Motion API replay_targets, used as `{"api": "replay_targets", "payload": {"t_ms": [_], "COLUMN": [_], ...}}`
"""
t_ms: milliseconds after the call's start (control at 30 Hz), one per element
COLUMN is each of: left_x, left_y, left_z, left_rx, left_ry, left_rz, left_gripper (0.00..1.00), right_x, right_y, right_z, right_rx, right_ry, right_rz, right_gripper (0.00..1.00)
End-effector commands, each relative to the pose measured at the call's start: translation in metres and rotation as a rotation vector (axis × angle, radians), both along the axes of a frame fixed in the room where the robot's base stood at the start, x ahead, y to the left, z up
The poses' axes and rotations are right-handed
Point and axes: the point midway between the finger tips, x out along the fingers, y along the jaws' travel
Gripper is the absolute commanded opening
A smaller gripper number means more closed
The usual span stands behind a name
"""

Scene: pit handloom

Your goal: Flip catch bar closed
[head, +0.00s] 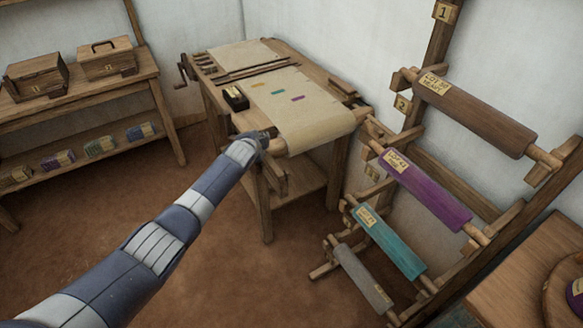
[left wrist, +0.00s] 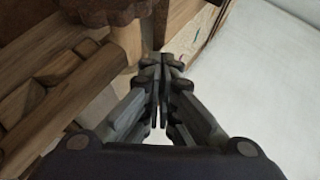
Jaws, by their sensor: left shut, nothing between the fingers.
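The wooden loom (head: 216,108) stands at the back centre, with a cream cloth (head: 300,105) over its front roll. My left gripper (head: 268,133) is at the loom's near left corner, beside the end of the cloth roll. It is shut, with nothing between its fingers. In the left wrist view its closed fingertips (left wrist: 161,62) lie just below and right of a dark toothed wooden wheel (left wrist: 105,10) and a wooden post. I cannot pick out the catch bar for certain; my arm and gripper cover part of that corner. My right gripper is not in view.
A rack with a brown roll (head: 475,115), a purple roll (head: 425,188) and other rolls stands at the right. A shelf bench (head: 100,92) with wooden boxes is at the left. A wooden table (head: 530,270) is at the lower right. The brown floor (head: 240,275) in front is clear.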

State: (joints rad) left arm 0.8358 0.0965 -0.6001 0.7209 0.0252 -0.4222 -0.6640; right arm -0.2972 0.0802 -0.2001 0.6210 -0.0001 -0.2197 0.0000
Motion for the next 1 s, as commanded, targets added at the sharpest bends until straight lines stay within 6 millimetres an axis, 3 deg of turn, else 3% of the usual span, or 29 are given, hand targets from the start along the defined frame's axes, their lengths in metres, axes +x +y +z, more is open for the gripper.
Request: {"api": "replay_targets", "payload": {"t_ms": [733, 1000], "left_x": [-0.001, -0.001], "left_y": [-0.001, 0.0], "left_z": [-0.009, 0.009], "left_rx": [0.0, 0.0], "left_ry": [0.0, -0.001], "left_rz": [0.0, 0.002], "left_gripper": [0.0, 0.0], "right_x": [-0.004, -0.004], "right_y": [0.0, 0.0], "right_z": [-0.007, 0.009], "right_rx": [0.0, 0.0], "right_ry": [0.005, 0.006], "right_rz": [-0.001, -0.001], "right_gripper": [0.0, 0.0]}}
